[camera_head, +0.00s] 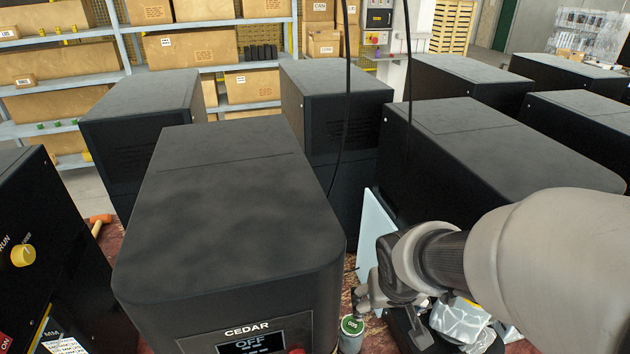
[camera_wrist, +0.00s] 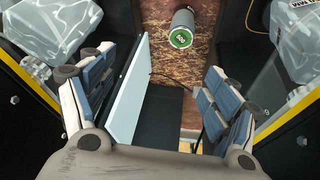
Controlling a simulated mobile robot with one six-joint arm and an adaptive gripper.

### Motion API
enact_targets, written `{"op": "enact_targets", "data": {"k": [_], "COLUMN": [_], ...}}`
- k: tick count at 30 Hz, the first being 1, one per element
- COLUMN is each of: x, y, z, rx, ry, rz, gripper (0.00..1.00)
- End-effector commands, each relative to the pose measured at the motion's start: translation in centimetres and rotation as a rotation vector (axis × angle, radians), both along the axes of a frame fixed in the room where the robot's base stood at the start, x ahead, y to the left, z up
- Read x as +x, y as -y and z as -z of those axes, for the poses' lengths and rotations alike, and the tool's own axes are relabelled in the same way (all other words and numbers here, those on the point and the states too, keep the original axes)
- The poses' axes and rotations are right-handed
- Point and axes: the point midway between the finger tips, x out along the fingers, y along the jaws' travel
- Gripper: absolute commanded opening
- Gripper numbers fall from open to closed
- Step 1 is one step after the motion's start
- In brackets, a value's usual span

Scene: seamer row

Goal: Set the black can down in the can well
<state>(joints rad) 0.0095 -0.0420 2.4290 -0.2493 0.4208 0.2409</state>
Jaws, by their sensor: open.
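A grey can with a round green top (camera_head: 351,326) stands near the bottom middle of the head view, beside the CEDAR machine. It also shows in the wrist view, at the top centre (camera_wrist: 182,32). No plainly black can shows. My gripper (camera_head: 388,312) is just right of the can in the head view. In the wrist view its padded fingers are spread wide (camera_wrist: 160,95) with nothing held between them. The can lies beyond the fingers, apart from them. I cannot make out the can well in either view.
A pale blue upright panel (camera_head: 374,236) stands by my gripper; it also shows between the fingers (camera_wrist: 130,88). The black CEDAR machine (camera_head: 235,220) stands left of the can. Clear wrapped bundles (camera_head: 462,322) lie right. More black machines (camera_head: 480,150) crowd the back.

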Motion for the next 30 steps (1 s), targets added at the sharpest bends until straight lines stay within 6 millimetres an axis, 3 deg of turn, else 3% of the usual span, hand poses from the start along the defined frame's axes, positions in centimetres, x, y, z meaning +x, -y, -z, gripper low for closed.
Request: {"op": "enact_targets", "data": {"k": [6,12,20,30], "x": [3.6,4.6,5.0,6.7], "y": [-0.7,-1.8,-2.4,-2.4], "z": [5.9,10.6,13.6,19.8], "rx": [0.027,0.073,0.094,0.093], "ry": [-0.048,-0.07,-0.075,-0.075], "rz": [-0.027,-0.045,-0.052,-0.053], "gripper": [0.81,0.81,0.81,0.81]}}
